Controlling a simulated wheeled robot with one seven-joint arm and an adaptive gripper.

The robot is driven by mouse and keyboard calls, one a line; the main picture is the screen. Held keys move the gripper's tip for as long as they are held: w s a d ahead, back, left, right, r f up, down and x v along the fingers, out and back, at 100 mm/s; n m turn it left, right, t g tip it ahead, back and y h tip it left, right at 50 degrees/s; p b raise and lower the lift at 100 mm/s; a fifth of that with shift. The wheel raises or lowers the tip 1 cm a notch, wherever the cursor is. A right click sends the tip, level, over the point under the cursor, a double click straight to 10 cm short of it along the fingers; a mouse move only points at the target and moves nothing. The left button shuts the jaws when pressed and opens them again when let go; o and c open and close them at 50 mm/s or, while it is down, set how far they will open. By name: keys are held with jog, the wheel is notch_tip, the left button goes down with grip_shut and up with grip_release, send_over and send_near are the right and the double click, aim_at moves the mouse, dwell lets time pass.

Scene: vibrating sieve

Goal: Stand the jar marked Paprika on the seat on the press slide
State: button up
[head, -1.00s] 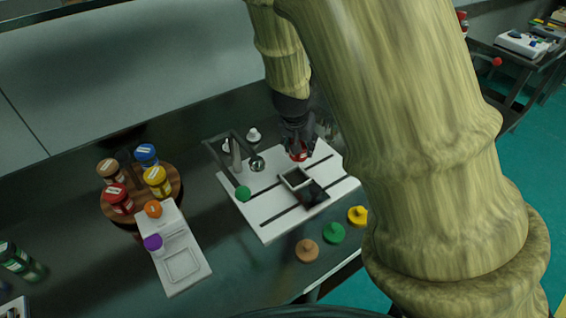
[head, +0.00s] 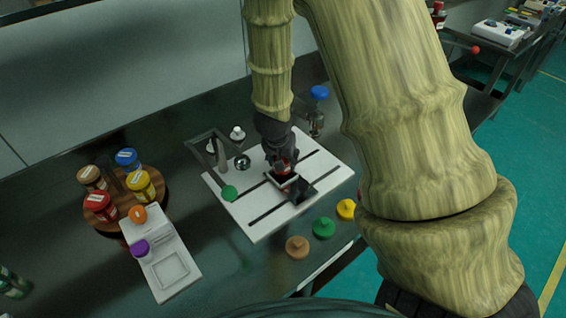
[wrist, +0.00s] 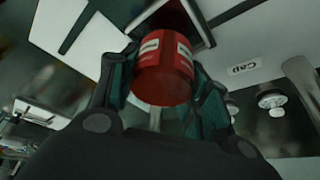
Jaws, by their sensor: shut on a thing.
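My gripper (head: 281,160) points down over the white board and is shut on a red jar (wrist: 163,70) with white labels. The label's word is too small to read. In the head view only a little red of the jar shows between the fingers. The square seat with a pale rim (head: 284,181) is on the white board, directly at the jar's lower end. In the wrist view the jar's far end meets the dark seat area (wrist: 205,18). I cannot tell whether the jar touches the seat floor.
A round wooden rack (head: 102,222) with several jars stands left, beside a white device (head: 172,270) with orange and purple knobs. Brown (head: 297,247), green (head: 324,228) and yellow (head: 346,209) knobs line the front edge. A dark bracket (head: 208,143) and a blue-topped fixture (head: 319,93) stand near.

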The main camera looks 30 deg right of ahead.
jog(key=shift+f, duration=0.9)
jog(key=shift+f, duration=0.1)
jog(key=o, duration=1)
jog(key=shift+a+r, duration=0.1)
jog(key=shift+r, duration=0.35)
jog(key=p+v, duration=0.1)
jog(key=v, duration=1)
jog(key=shift+s, duration=0.2)
jog(key=shift+r, duration=0.1)
